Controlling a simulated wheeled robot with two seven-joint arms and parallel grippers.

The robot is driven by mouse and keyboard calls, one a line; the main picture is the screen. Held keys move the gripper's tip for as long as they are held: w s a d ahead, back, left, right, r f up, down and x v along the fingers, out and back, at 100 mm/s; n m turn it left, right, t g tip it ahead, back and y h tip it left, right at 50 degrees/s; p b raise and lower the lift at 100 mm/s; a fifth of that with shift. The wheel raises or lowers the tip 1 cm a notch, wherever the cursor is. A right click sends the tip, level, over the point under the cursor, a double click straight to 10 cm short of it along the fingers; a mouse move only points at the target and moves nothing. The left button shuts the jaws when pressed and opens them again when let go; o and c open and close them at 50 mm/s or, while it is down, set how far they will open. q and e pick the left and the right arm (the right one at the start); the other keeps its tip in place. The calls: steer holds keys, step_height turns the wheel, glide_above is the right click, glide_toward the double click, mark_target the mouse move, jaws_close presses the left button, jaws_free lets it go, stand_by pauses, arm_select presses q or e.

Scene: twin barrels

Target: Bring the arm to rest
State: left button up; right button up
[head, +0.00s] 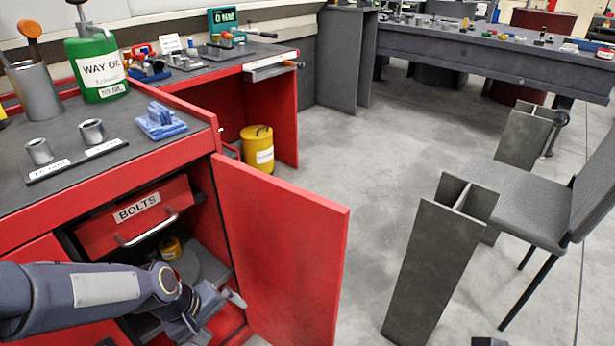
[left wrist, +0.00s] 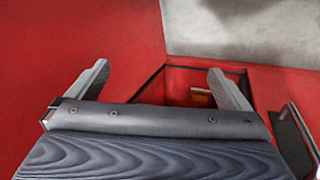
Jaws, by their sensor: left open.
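My left arm comes in from the left, and my left gripper (head: 222,312) is at the open front of the red cabinet (head: 60,225), near the inner side of its open door (head: 283,255). In the left wrist view, the left gripper's two fingers (left wrist: 163,85) are wide apart with nothing between them. Red panels lie beyond them. The cabinet holds a drawer labelled BOLTS (head: 135,215) and, below it, a small yellow container (head: 170,248). My arm hides part of the lower shelf. My right gripper is not visible.
A yellow canister (head: 258,150) stands on the floor. A metal beam (head: 440,260) and a chair (head: 525,200) are at the right.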

arm_select(q)
steer(key=s+a+r+m+t, duration=0.25)
steer(key=s+r+m, duration=0.35)
steer(key=s+r, duration=0.75)
step_height(320, 180, up, 37)
steer(key=p, duration=3.8)
steer(key=shift+s+d, duration=0.3)
steer(key=shift+s, duration=0.05)
steer(key=shift+f, duration=0.1)
